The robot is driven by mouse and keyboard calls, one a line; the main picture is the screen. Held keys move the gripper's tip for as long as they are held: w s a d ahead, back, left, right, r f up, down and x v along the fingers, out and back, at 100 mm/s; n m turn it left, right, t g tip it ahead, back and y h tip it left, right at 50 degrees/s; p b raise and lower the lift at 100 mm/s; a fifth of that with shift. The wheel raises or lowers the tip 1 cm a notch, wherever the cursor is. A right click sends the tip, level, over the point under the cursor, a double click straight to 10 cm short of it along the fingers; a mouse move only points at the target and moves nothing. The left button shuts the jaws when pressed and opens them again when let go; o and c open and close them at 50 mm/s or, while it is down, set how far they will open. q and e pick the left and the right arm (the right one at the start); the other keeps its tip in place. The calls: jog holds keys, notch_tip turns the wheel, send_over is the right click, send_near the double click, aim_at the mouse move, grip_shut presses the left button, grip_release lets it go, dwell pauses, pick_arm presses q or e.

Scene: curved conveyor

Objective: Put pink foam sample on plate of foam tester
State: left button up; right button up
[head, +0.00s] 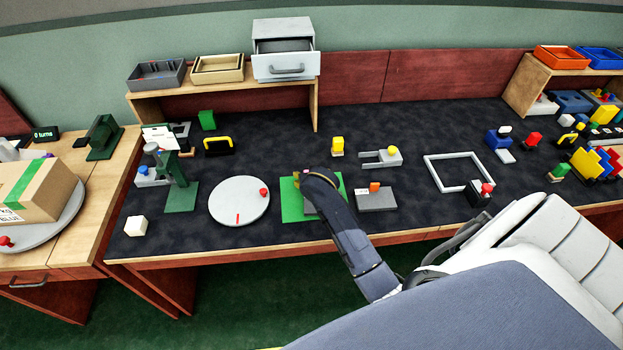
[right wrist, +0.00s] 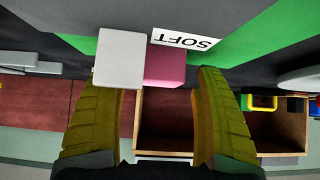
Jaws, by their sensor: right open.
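The pink foam sample (right wrist: 165,68) is a small pink block beside a white block (right wrist: 118,55), near a label reading SOFT (right wrist: 183,41) on a green surface. My right gripper (right wrist: 153,75) is open, its two yellowish fingers on either side of the blocks; I cannot tell whether they touch. In the head view, my right gripper (head: 307,177) is over a green mat (head: 291,207) and hides the sample. A green upright device with a flat green base (head: 181,197) stands to the left; it may be the foam tester. My left gripper is not in view.
A round white turntable (head: 238,212) with a red knob lies left of the mat. Shelves stand along the back.

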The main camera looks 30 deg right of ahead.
jog(key=shift+x, duration=0.8)
jog(key=c, duration=0.9)
jog(key=shift+r, duration=0.1)
